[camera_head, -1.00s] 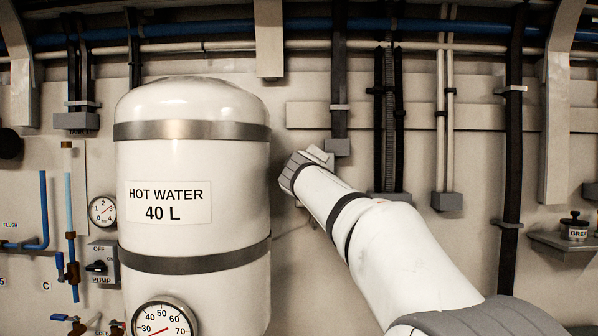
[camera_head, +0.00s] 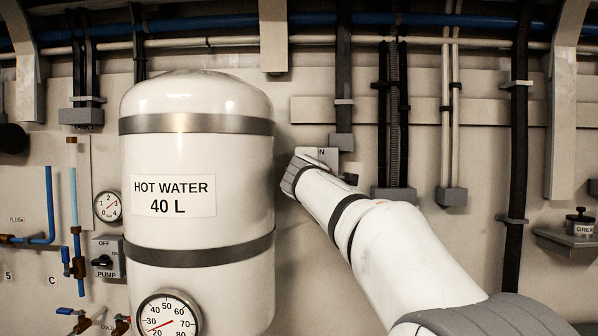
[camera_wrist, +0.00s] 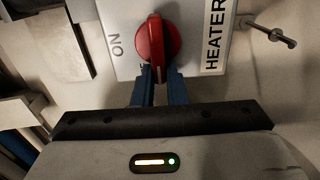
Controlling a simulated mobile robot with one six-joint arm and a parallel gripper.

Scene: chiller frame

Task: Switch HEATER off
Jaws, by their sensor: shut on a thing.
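The HEATER switch plate (camera_wrist: 193,20) fills the top of the wrist view, its lettering turned sideways. ON stands on its left side and HEATER on its right. Its red knob (camera_wrist: 158,40) is upright in that view, with its grip ridge running up and down. My gripper (camera_wrist: 158,74) has its blue fingers shut on the lower end of the knob. No OFF label shows. The knob and fingertips are hidden there by my arm.
The white hot water tank (camera_head: 195,95) stands just left of my wrist. A conduit box (camera_head: 341,142) sits just above the plate. A PUMP switch (camera_head: 107,258) is at the lower left. A bolt (camera_wrist: 268,32) sticks out right of the plate in the wrist view.

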